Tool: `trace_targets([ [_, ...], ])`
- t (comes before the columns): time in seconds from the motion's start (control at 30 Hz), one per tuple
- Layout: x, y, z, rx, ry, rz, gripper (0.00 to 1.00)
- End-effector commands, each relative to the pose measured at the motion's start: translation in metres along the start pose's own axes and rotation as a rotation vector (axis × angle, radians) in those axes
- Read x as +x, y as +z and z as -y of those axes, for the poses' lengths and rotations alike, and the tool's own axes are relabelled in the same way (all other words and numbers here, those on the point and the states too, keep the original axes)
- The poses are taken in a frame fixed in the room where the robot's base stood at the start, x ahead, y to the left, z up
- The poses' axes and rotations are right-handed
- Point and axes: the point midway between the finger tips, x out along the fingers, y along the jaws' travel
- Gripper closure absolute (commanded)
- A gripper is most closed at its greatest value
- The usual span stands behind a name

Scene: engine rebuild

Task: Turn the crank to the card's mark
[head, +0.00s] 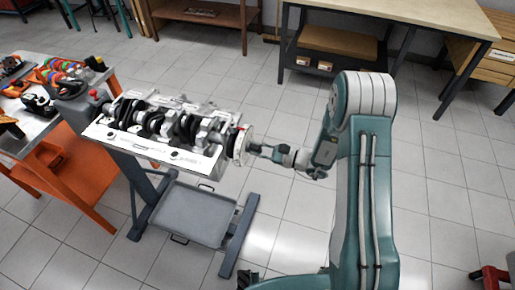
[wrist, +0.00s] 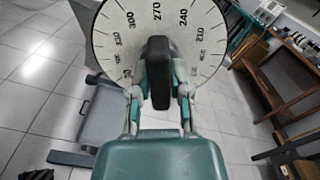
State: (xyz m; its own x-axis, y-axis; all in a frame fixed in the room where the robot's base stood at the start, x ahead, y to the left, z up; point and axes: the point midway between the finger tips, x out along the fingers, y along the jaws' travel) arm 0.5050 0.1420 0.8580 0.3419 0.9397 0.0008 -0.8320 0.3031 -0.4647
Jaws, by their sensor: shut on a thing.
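The crankshaft (head: 180,122) lies in the engine block (head: 150,150) on a stand in the head view. A white degree wheel (head: 238,146) sits at its right end. The wrist view shows the wheel's face (wrist: 125,45) with 300, 270 and 240 along its top. My gripper (head: 256,149) is at the wheel in the head view. In the wrist view, my gripper (wrist: 158,80) is shut on a black upright handle (wrist: 158,62) in front of the wheel. The handle hides the wheel's middle. I cannot make out the card or its mark.
A grey tray (head: 190,212) sits low on the stand. An orange-legged bench (head: 75,180) with tools is at the left. A wooden-topped table (head: 415,14) stands at the back right. Tiled floor is clear to the right of the stand.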

Motion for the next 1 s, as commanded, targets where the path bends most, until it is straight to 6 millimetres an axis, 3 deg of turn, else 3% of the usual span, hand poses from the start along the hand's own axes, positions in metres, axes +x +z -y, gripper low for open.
trace_targets([
  [0.57,0.0012,0.0005,0.0009,-0.043,0.0,0.001,1.0],
  [0.6,0.0012,0.0005,0.0009,-0.043,0.0,0.001,0.67],
  [0.67,0.0012,0.0005,0.0009,-0.042,0.0,0.001,0.41],
  [1.0,0.0003,0.0008,-0.0001,-0.04,0.0,0.001,0.41],
])
